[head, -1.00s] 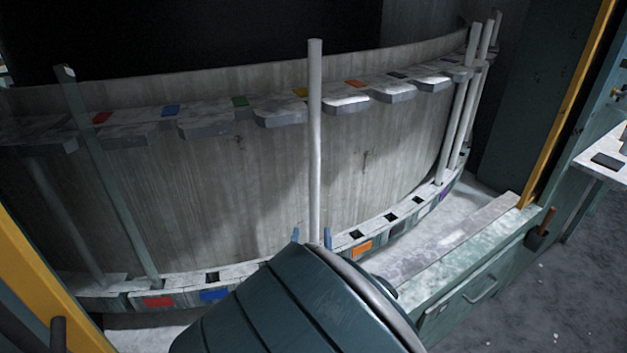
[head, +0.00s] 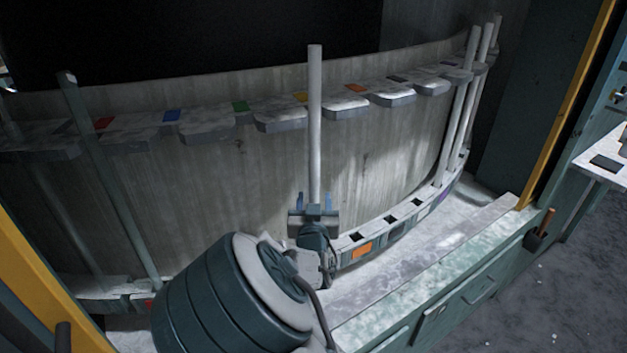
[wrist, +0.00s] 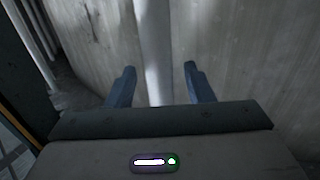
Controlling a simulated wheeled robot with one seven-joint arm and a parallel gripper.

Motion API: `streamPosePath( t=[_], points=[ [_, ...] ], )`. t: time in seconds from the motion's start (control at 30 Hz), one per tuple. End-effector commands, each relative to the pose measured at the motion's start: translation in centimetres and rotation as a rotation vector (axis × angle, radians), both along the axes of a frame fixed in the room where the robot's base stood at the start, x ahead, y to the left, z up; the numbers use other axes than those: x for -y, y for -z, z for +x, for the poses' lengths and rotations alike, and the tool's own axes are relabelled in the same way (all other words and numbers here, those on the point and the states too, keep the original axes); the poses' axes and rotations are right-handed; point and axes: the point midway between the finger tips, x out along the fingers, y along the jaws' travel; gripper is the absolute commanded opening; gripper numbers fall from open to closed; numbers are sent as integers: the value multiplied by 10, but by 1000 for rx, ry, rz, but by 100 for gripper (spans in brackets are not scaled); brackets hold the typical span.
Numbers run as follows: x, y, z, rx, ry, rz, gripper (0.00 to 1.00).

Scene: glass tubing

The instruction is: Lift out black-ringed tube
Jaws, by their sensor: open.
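A pale upright tube (head: 315,120) stands alone in the middle of the curved rack, and its lower end is hidden behind my gripper. No black ring shows on its visible part. My gripper (head: 314,202) is open low on this tube, with a blue finger showing on either side. In the wrist view my gripper (wrist: 158,70) has its two fingers apart, and the tube (wrist: 154,45) runs up between them with a gap at each side. How deep the tube sits between the fingers is hard to tell.
The rack has an upper shelf (head: 283,122) with coloured tags and a lower row of square holes with an orange tag (head: 361,251). Several tubes (head: 456,125) stand at the right end, and a grey-green tube (head: 108,180) leans at the left. A ledge (head: 440,250) runs in front.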

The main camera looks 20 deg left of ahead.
Motion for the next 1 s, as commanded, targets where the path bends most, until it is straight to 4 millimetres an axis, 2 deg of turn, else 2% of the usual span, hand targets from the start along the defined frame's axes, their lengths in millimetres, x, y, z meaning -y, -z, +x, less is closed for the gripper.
streamPosePath(
  t=[0.3,0.47,0.5,0.83,1.0],
  points=[
    [-2,0,6,0,0,0,48],
    [-2,0,6,0,0,0,3],
    [-2,0,6,0,0,0,0],
    [-2,-2,6,0,0,1,0],
    [-2,-14,6,0,0,2,0]
  ],
)
